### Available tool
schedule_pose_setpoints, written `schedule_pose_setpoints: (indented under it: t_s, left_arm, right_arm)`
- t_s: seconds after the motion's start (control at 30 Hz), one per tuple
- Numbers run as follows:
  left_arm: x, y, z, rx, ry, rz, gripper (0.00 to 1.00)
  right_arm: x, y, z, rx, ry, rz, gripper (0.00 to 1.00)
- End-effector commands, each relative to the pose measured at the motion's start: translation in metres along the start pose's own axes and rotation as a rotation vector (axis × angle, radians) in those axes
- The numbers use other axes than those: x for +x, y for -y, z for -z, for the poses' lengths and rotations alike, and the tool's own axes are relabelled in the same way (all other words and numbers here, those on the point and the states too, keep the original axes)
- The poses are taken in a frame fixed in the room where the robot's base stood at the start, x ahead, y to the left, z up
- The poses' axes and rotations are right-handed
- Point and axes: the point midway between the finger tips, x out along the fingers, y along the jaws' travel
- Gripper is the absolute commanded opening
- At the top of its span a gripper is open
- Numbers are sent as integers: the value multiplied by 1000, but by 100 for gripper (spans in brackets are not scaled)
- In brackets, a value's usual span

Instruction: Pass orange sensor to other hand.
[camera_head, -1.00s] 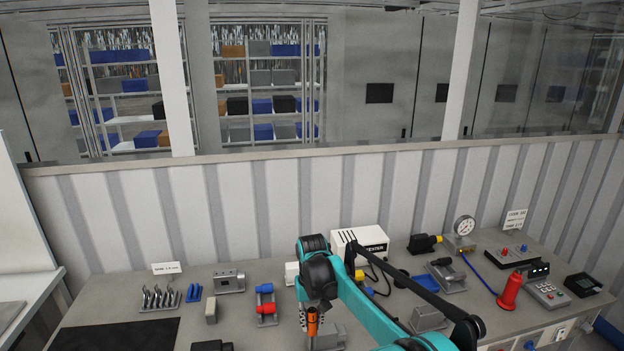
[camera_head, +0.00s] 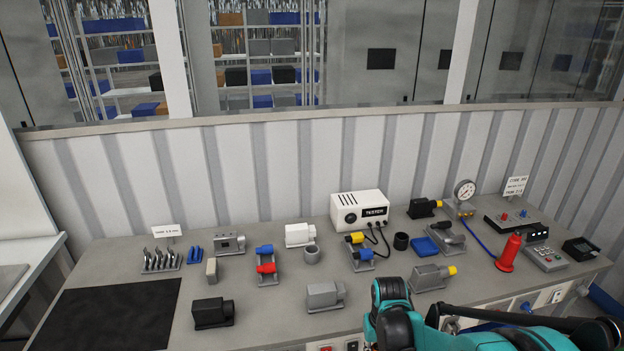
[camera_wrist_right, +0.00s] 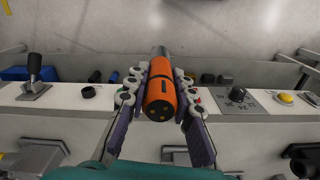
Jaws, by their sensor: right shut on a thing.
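The orange sensor (camera_wrist_right: 160,102) shows in the right wrist view. In the head view my right arm (camera_head: 390,310) comes in at the bottom right, low at the bench's front edge. The right fingers and the sensor are hidden or out of frame there. My left gripper is in neither view.
The grey bench (camera_head: 265,325) carries several parts, including a black block (camera_head: 212,313), a grey block (camera_head: 325,296) and a white tester (camera_head: 359,209). A red handle (camera_head: 510,252) stands at the right. A black mat (camera_head: 110,312) at the left is bare. A ribbed wall stands behind.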

Motion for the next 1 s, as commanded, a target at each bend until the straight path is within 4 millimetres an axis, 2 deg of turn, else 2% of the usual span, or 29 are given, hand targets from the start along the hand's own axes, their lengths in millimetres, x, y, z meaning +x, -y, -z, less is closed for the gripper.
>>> schedule_pose_setpoints:
  t_s: [0.03,0.17,0.33,0.43,0.57,0.8,1.0]
  left_arm:
    - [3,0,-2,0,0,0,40]
    - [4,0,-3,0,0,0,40]
    - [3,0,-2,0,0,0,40]
    - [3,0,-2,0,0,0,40]
    - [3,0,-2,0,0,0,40]
    - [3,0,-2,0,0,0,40]
    - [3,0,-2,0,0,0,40]
  right_arm:
    - [6,-6,-9,9,0,0,0]
    - [11,-12,-22,18,0,0,0]
    - [10,-11,-23,11,0,0,0]
    - [4,-3,-20,-28,0,0,0]
    - [-15,18,-12,-138,-1,0,0]
    - [-61,70,7,-422,-1,1,0]
    - [-90,103,20,-605,-1,1,0]
